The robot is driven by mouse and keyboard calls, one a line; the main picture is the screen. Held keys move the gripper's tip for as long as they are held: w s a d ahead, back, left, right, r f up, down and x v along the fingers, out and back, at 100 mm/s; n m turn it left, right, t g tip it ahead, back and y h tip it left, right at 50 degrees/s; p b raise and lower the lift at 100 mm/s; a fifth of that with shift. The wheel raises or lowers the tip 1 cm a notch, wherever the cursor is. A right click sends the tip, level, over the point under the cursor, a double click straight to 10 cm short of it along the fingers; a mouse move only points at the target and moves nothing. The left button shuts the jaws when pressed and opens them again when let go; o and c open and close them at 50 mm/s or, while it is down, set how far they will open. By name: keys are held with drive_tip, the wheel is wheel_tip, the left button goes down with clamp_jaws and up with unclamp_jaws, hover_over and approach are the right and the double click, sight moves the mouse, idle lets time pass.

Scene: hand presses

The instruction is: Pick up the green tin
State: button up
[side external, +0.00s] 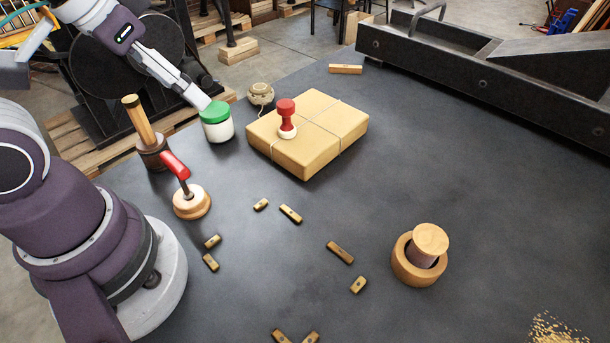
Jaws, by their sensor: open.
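The green tin (217,125) stands upright on the dark table in the upper left part of the side external view. It has a green lid and a pale white body. My gripper (203,101) comes down from the upper left, and its tip end is right at the upper left of the green lid. The jaws are open. It overlaps the lid's edge in the picture, and I cannot tell whether it touches. The finger on the far side is hard to make out.
A tied parcel (322,145) carries a red-handled stamp (286,119). A twine ball (261,95), a wooden-handled tool (141,122) and a red-handled press (190,203) stand near the tin. A wooden ring with a plug (405,265) and several small wooden blocks (290,214) lie farther off.

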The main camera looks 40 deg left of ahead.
drive_tip(key=shift+o, duration=0.2)
drive_tip(key=o, duration=0.5)
drive_tip(key=n+g, duration=0.4)
drive_tip(key=n, duration=1)
hover_over(218, 125)
drive_tip(key=d, duration=0.3)
wheel_tip(218, 125, down, 4)
drive_tip(key=r, duration=0.1)
drive_tip(key=a+f+n, duration=0.2)
drive_tip(key=w+a+f+n+g, duration=0.1)
drive_tip(key=a+f+n, duration=0.1)
drive_tip(key=f, duration=0.1)
drive_tip(key=a+f+n, duration=0.2)
drive_tip(key=shift+w+f+n+g, duration=0.25)
drive_tip(key=shift+w+n+g, duration=0.05)
drive_tip(key=shift+w, duration=0.05)
drive_tip(key=f, duration=1)
drive_tip(key=shift+s+d, duration=0.15)
drive_tip(key=shift+s, duration=0.05)
